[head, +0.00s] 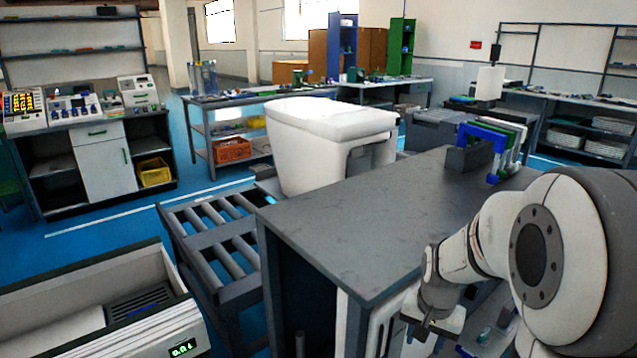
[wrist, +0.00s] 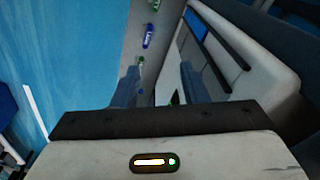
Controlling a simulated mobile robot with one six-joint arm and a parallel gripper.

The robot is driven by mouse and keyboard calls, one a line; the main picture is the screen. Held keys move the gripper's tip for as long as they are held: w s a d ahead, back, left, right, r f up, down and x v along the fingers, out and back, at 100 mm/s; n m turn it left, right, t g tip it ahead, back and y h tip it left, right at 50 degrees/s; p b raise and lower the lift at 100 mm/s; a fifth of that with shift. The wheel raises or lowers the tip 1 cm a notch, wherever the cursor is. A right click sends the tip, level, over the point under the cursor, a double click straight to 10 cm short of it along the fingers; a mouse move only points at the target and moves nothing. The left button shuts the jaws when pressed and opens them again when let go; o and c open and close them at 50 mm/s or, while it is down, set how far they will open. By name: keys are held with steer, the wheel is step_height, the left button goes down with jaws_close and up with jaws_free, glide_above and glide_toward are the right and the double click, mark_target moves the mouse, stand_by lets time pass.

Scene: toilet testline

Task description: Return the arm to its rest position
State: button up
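My arm comes in from the right edge of the head view, white and grey, folded low beside the near right side of the grey-topped table. My gripper (head: 428,328) hangs at the front edge of that table (head: 365,225), pointing down. No held object can be made out.
A white toilet (head: 320,125) stands behind the table, near a roller conveyor (head: 215,245). A blue rack (head: 488,140) stands at the table's far right. Most of the tabletop is bare. In the wrist view, small bottles (wrist: 148,36) appear beside blue floor (wrist: 65,60). An open-topped grey unit (head: 110,305) is at lower left.

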steer(key=s+a+r+n+p, duration=0.2)
steer(key=s+r+p, duration=0.2)
steer(key=r, duration=0.4)
steer(key=s+a+r+n+t+p, duration=0.1)
steer(key=s+r+p, duration=0.3)
steer(key=r, duration=0.4)
steer(key=s+a+r+n+p, duration=0.3)
steer(key=s+r+p, duration=0.1)
steer(key=r, duration=0.4)
steer(key=shift+s+a+p, duration=0.4)
steer(key=shift+s, duration=0.4)
